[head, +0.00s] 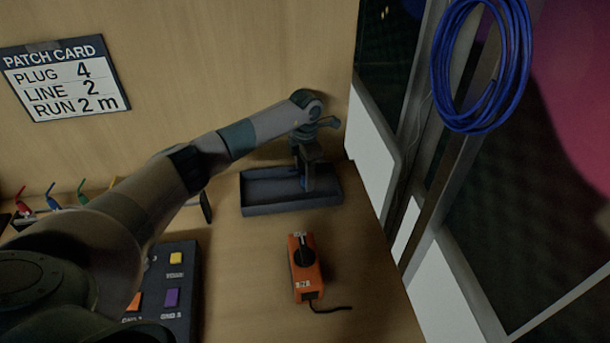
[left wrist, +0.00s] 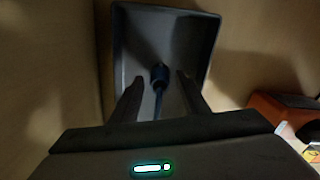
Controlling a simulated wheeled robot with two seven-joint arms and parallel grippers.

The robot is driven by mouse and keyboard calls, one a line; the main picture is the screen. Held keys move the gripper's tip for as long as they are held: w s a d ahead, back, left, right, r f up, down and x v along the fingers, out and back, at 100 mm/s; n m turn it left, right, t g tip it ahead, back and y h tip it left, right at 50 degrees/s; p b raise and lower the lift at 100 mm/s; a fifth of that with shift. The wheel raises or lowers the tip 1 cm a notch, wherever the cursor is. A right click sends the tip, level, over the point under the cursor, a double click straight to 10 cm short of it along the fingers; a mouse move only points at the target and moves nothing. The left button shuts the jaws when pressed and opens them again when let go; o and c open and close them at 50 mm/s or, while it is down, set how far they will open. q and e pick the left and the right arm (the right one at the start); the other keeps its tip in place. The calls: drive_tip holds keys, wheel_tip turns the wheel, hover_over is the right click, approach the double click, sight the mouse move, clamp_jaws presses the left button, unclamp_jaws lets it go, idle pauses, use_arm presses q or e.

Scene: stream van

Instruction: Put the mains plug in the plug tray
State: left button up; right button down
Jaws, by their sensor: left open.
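The plug tray (head: 262,209), a shallow dark grey-blue tray, sits on the wooden counter against the back panel; it also shows in the left wrist view (left wrist: 135,35). My left gripper (head: 308,188) points down into the tray's right half. In the left wrist view its two fingers (left wrist: 159,79) are apart. A dark blue plug (left wrist: 160,73) with a short blue lead shows between them, over the tray floor, with a gap on each side. I cannot tell whether the plug rests on the floor. In the head view the gripper mostly hides it. My right gripper is not in view.
An orange box (head: 303,272) with a black knob and lead stands in front of the tray. A dark button panel (head: 180,285) is at lower left, with several small coloured connectors (head: 52,195) beyond. A blue cable coil (head: 440,70) hangs at right. Counter between tray and orange box is clear.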

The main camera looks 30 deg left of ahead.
use_arm(q)
drive_tip(key=shift+r, duration=0.2)
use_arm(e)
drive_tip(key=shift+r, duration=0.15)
use_arm(q)
drive_tip(key=shift+w+r, duration=0.1)
drive_tip(key=shift+r, duration=0.25)
wheel_tip(320, 180, up, 7)
drive_tip(key=b, duration=0.3)
drive_tip(key=shift+f, duration=0.2)
wheel_tip(320, 180, up, 4)
drive_tip(key=shift+r+b, duration=0.1)
drive_tip(key=shift+b, duration=0.45)
drive_tip(key=shift+r, duration=0.2)
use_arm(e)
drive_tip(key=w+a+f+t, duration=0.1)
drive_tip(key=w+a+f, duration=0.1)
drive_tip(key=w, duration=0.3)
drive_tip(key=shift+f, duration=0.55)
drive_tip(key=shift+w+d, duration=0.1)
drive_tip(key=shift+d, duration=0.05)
